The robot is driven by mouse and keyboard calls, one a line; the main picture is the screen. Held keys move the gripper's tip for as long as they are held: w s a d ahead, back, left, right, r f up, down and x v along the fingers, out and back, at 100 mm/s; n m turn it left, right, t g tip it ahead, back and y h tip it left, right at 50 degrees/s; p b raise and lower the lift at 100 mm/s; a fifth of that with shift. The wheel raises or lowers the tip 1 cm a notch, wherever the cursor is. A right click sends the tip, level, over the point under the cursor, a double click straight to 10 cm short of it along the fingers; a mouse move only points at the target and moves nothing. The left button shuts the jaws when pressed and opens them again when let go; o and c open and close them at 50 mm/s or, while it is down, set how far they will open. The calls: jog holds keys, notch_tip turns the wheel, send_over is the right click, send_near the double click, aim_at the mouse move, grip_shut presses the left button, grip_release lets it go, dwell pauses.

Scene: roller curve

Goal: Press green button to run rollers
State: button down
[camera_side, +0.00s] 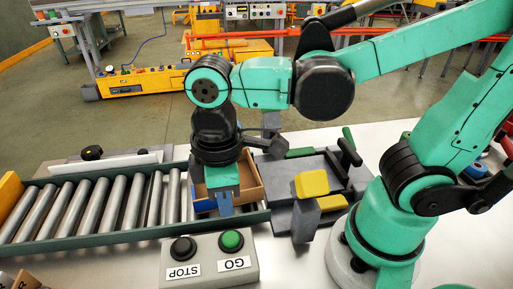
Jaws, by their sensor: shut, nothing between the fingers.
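The green button (231,241) sits on the right half of a grey control box (209,268) at the front, above an upside-down GO label. A black button (183,249) is to its left, above the STOP label. My gripper (225,209) points down with its blue fingers together and empty. In the picture its tips are just above the green button and appear apart from it; the exact height is hard to tell. The rollers (112,206) lie in a dark green-edged conveyor to the left. An open cardboard box (250,183) is partly hidden behind my gripper.
A grey fixture with a yellow block (311,183) stands right of the conveyor's end. Lettered wooden blocks (25,280) lie at the front left. The white tabletop (290,266) right of the control box is clear. Yellow machinery (140,81) stands on the floor behind.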

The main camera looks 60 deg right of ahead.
aim_at(230, 237)
jog(key=shift+f, duration=3.25)
jog(key=shift+f, duration=0.1)
